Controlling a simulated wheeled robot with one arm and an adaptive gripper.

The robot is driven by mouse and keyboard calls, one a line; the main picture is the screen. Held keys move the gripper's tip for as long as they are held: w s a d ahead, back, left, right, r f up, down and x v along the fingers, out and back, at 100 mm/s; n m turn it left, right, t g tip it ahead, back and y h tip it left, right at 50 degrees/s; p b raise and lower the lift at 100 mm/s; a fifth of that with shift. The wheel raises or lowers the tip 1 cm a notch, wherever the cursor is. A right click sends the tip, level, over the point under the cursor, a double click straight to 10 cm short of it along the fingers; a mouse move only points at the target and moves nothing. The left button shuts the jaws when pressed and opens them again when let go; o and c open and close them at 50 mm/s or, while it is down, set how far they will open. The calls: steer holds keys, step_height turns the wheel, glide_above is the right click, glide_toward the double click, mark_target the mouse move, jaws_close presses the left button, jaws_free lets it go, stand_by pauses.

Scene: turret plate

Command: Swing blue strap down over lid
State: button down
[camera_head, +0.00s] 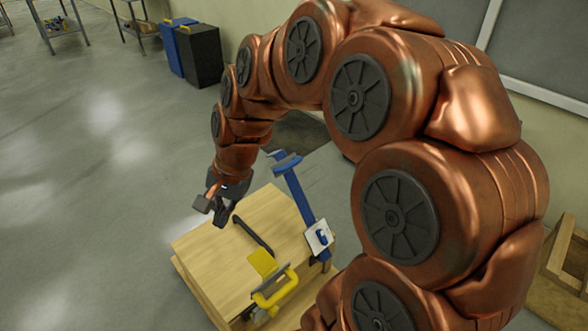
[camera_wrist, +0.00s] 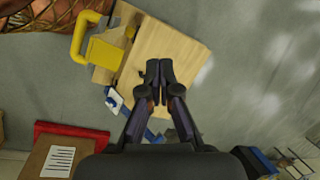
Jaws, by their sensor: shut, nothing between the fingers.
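The blue strap (camera_head: 303,199) stands up at a slant from the right side of a pale wooden box, with its wider free end raised above the lid. Its lower end is by a white plate (camera_head: 314,242) with a blue knob. The wooden lid (camera_head: 215,243) is flat on the box; it also shows in the wrist view (camera_wrist: 185,48). My gripper (camera_head: 222,216) is shut and empty, above the lid's far left part and left of the strap, apart from it. In the wrist view my gripper (camera_wrist: 159,72) partly hides the blue strap (camera_wrist: 150,136).
A yellow handle and flap (camera_head: 274,290) are at the box's near side. A black bar (camera_head: 253,235) lies across the lid. Blue and black bins (camera_head: 200,55) stand by the far wall. The floor left of the box is clear.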

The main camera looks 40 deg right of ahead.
steer(key=w+d+f+m+t+b, duration=0.2)
steer(key=w+d+f+m, duration=0.1)
steer(key=w+d+m, duration=0.35)
steer(key=m+t+h+b, duration=0.4)
steer(key=m+t+b, duration=0.1)
steer(key=m, duration=1.3)
glide_above(292, 163)
steer(key=s, duration=1.2)
step_height(292, 163, down, 8)
steer(key=x, duration=0.9)
steer(key=a+x, duration=0.1)
steer(key=x, duration=0.4)
steer(key=shift+w+p, duration=0.2)
steer(key=shift+p, duration=0.1)
